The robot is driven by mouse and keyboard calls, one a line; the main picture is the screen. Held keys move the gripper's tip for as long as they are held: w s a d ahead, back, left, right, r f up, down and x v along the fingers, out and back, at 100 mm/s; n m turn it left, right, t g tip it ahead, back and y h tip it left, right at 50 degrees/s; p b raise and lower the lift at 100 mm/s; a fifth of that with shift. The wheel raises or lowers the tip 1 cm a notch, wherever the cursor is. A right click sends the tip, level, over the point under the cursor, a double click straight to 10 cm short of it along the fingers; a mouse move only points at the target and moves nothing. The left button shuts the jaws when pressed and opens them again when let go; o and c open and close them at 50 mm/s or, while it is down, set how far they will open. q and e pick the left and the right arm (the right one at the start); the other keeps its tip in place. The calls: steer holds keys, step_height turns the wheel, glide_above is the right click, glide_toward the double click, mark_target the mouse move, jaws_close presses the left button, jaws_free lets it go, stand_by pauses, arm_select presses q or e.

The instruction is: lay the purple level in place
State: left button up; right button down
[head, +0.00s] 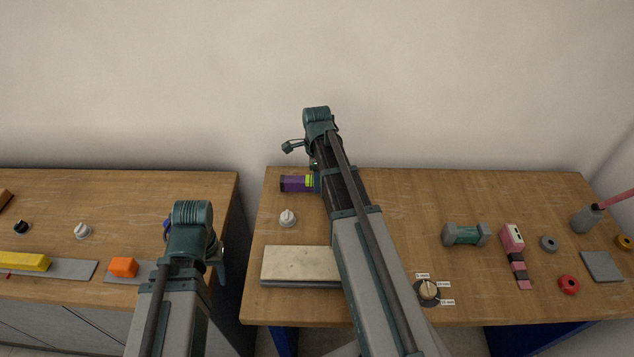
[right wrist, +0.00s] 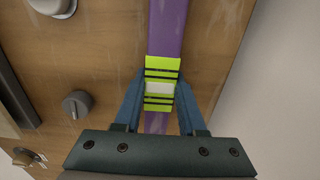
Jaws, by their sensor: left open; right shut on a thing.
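The purple level (head: 296,183) is at the back left of the right-hand table, lying sideways in the head view. My right gripper (head: 314,177) is at its right part, mostly hidden by my own arm. In the right wrist view, the level (right wrist: 167,30) runs between the two blue fingers of the right gripper (right wrist: 159,96), which is shut on its yellow-green banded middle. I cannot tell whether the level touches the table. My left gripper (head: 216,254) is open by the gap between the tables, largely hidden behind its wrist.
A pale slab (head: 296,264) and a white knob (head: 288,218) are near the level. A labelled dial (head: 429,290), a green-grey block (head: 466,234) and a pink piece (head: 512,238) are to the right. The left table holds an orange block (head: 123,267) and a yellow bar (head: 25,261).

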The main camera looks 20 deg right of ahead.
steer(key=shift+r+p, duration=0.75)
steer(key=shift+r, duration=0.05)
steer(key=shift+s+a+r+p, duration=0.1)
steer(key=shift+a+r+p, duration=0.1)
steer(key=shift+r+p, duration=0.4)
steer(key=shift+s+a+r+p, duration=0.1)
steer(key=shift+a+r+p, duration=0.1)
steer(key=shift+r+p, duration=0.35)
arm_select(q)
step_height(320, 180, up, 5)
steer(key=shift+p, duration=0.55)
arm_select(e)
steer(key=s+a, duration=0.1)
steer(key=a, duration=0.3)
steer(key=s+a, duration=0.2)
steer(key=a, duration=0.3)
steer(key=s+a+r, duration=0.1)
steer(key=s+a, duration=0.1)
steer(key=a, duration=0.3)
steer(key=shift+a, duration=0.2)
arm_select(q)
steer(key=shift+r, duration=0.1)
arm_select(e)
steer(key=shift+r, duration=0.1)
